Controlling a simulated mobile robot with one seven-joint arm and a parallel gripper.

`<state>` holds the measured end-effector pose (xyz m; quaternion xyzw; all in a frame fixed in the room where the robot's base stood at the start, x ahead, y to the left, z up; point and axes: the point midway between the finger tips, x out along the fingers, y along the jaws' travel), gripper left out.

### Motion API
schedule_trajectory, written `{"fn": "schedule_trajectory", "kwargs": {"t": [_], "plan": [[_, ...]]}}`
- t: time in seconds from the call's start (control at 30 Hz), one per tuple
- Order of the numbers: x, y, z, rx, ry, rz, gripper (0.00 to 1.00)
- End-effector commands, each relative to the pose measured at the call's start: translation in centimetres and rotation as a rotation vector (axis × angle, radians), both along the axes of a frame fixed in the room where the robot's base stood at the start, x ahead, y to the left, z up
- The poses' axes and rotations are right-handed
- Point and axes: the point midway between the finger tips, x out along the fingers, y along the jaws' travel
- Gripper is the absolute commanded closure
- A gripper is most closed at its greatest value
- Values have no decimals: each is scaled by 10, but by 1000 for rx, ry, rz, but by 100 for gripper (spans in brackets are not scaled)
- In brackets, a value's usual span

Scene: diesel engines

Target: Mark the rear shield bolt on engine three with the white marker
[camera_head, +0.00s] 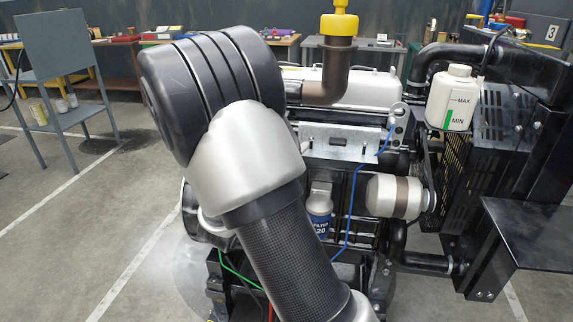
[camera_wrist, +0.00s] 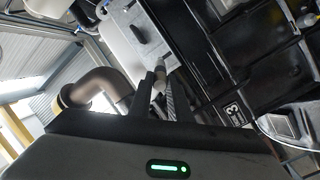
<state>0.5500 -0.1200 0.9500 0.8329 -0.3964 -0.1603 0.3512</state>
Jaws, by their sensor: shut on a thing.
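In the wrist view my gripper (camera_wrist: 160,88) is shut on a small pale cylinder (camera_wrist: 160,80), which looks like the white marker; only a short part shows between the dark fingers. Its tip lies near engine parts in the picture; I cannot tell whether it touches. In the head view my arm covers the engine's left part, and my gripper is hidden. The engine (camera_head: 345,88) has a silvery metal plate (camera_head: 337,137) on its near side, likely the shield. I cannot pick out the rear bolt.
A blue filter (camera_head: 319,212), blue hose (camera_head: 352,205) and round silver-brown part (camera_head: 394,196) are below the plate. A white reservoir (camera_head: 453,97) and black radiator frame (camera_head: 520,120) stand right. A brown pipe (camera_head: 335,72) rises behind.

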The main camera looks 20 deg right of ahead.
Motion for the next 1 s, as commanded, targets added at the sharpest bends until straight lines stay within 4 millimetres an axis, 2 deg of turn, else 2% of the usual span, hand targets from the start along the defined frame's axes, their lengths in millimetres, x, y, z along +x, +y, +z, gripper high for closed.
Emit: {"fn": "schedule_trajectory", "kwargs": {"t": [0.23,0.7,1.0], "plan": [[-6,6,-1,1,0,4,100],[-41,29,-1,1,0,2,100],[-43,29,0,1,0,1,100]]}}
